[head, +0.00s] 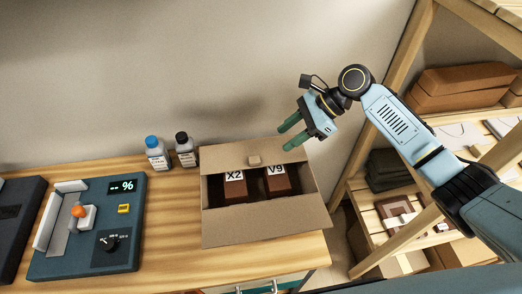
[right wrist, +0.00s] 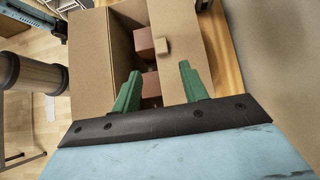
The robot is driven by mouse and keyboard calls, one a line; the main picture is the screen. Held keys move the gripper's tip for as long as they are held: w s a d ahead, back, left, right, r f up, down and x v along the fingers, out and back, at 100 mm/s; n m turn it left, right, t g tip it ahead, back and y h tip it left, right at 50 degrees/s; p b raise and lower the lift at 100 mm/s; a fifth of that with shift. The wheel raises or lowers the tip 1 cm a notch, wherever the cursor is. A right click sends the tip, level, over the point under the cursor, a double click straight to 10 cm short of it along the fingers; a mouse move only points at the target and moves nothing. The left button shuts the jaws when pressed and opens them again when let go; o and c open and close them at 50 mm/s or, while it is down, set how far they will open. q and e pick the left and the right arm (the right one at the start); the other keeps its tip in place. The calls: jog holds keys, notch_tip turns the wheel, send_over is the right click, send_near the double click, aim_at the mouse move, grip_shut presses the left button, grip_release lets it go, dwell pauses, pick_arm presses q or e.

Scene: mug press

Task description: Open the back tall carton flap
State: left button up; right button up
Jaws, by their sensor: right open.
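The open-topped cardboard carton (head: 222,238) stands on the wooden bench; its front flap is folded outward. The back flap (head: 225,158) runs along the wall side, with a small tan tab (head: 254,160) near its inner edge. It seems to lie inward over the back part of the opening; its exact tilt is hard to tell. In the right wrist view the flap (right wrist: 182,30) and tab (right wrist: 162,48) lie ahead of the fingers. My right gripper (head: 288,134) is open and empty, above the carton's back right; it also shows in the wrist view (right wrist: 160,68). My left gripper is not in view.
Two brown boxes marked X2 (head: 235,187) and V9 (head: 281,182) sit inside the carton. Two bottles (head: 157,154) (head: 186,151) stand to its left, near a teal device (head: 85,262). A wooden shelf (head: 395,236) rises at the right. The wall is close behind.

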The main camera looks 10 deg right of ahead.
aim_at(256, 159)
jog(key=x, duration=1)
jog(key=shift+w+f, duration=0.1)
jog(key=shift+w, duration=0.05)
grip_shut()
